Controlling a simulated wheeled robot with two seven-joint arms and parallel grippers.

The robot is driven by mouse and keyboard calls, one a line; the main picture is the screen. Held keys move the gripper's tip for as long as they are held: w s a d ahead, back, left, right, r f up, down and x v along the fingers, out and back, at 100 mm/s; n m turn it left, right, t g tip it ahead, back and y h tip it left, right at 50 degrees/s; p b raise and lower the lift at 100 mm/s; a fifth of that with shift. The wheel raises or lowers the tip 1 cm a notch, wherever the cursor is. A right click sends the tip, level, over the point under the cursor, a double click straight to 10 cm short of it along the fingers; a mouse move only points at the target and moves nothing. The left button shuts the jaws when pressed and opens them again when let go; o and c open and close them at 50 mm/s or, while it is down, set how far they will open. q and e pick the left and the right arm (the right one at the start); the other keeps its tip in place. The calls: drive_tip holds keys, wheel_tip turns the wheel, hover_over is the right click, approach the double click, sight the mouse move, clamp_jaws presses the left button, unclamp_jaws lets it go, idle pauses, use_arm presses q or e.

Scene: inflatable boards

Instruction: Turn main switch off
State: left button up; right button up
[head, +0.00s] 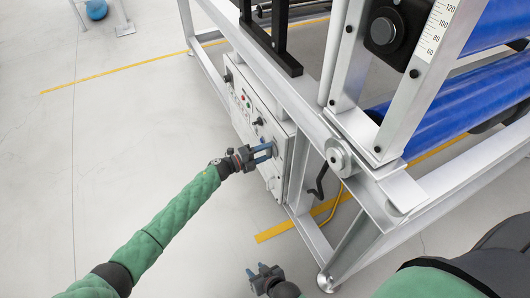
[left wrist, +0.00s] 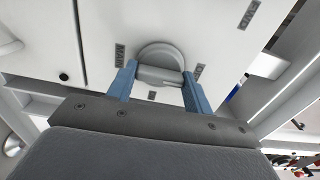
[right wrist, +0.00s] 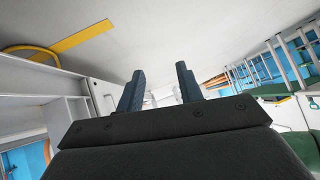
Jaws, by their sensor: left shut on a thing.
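The main switch (left wrist: 160,62) is a grey round rotary knob with a raised bar handle on a white control panel (head: 244,101). In the left wrist view it sits between the blue fingers of my left gripper (left wrist: 158,88), which is shut on its bar. In the head view my left gripper (head: 264,153) is at the panel's lower right part and hides the knob. My right gripper (head: 263,271) is low over the floor, open and empty; its parted fingers show in the right wrist view (right wrist: 160,88).
The panel is mounted on a grey metal frame (head: 270,75) with blue rollers (head: 450,112) at the right. The floor left of the frame is clear.

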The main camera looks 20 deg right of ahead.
use_arm(q)
drive_tip(key=shift+w, duration=0.1)
drive_tip(key=o, duration=1)
use_arm(e)
drive_tip(key=shift+w, duration=0.1)
use_arm(q)
drive_tip(key=shift+a, duration=0.1)
drive_tip(key=a, duration=0.2)
drive_tip(key=s+a, duration=0.1)
drive_tip(key=a, duration=0.4)
drive_tip(key=shift+s+a, duration=0.25)
drive_tip(key=shift+s, duration=0.1)
use_arm(e)
drive_tip(key=s+f, duration=0.1)
drive_tip(key=s+f+g, duration=0.1)
drive_tip(key=shift+s+d+f, duration=0.15)
drive_tip(key=shift+s, duration=0.25)
